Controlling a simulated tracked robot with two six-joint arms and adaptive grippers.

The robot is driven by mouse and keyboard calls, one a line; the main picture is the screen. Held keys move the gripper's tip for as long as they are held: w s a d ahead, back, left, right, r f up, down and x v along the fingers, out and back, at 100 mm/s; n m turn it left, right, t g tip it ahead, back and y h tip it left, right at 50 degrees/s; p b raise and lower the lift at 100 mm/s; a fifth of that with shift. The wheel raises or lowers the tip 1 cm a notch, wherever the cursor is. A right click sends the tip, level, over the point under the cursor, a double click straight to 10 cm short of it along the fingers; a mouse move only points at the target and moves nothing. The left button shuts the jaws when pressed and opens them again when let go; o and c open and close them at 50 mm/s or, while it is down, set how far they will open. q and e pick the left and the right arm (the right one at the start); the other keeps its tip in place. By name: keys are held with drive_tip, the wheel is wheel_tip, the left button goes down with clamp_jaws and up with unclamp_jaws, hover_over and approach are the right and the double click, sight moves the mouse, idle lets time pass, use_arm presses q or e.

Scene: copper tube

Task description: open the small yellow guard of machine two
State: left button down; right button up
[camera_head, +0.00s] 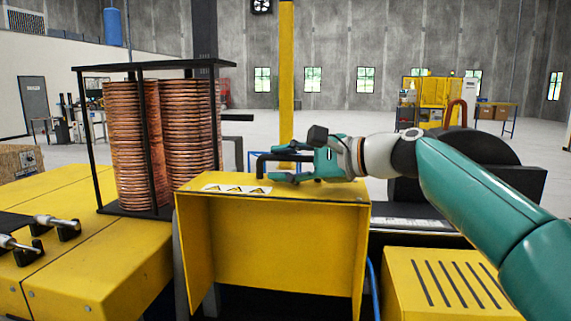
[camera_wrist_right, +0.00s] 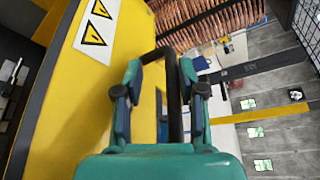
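The small yellow guard (camera_head: 270,245) is in the middle of the head view, a hood with a wide panel, side walls and warning labels along its top. A dark gap shows beneath it. Its black bar handle (camera_head: 265,157) stands at the top edge. My right gripper (camera_head: 280,164) reaches in from the right at this handle. In the right wrist view, the handle (camera_wrist_right: 174,95) runs between the two fingers of the gripper (camera_wrist_right: 162,78), closer to the right finger. A gap shows between the left finger and the handle. My left gripper is not in view.
A black frame (camera_head: 150,67) with copper coils (camera_head: 133,140) stands to the left of the guard. A slotted yellow cover (camera_head: 445,285) sits at the lower right, below my right arm. A yellow post (camera_head: 286,80) rises behind.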

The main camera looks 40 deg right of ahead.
drive_tip(key=shift+s, duration=0.1)
drive_tip(key=r, duration=0.2)
hover_over(346, 194)
drive_tip(key=w, duration=0.1)
drive_tip(key=shift+w+a, duration=0.1)
drive_tip(key=shift+w, duration=0.1)
drive_tip(key=shift+s+r, duration=0.15)
drive_tip(key=shift+s, duration=0.55)
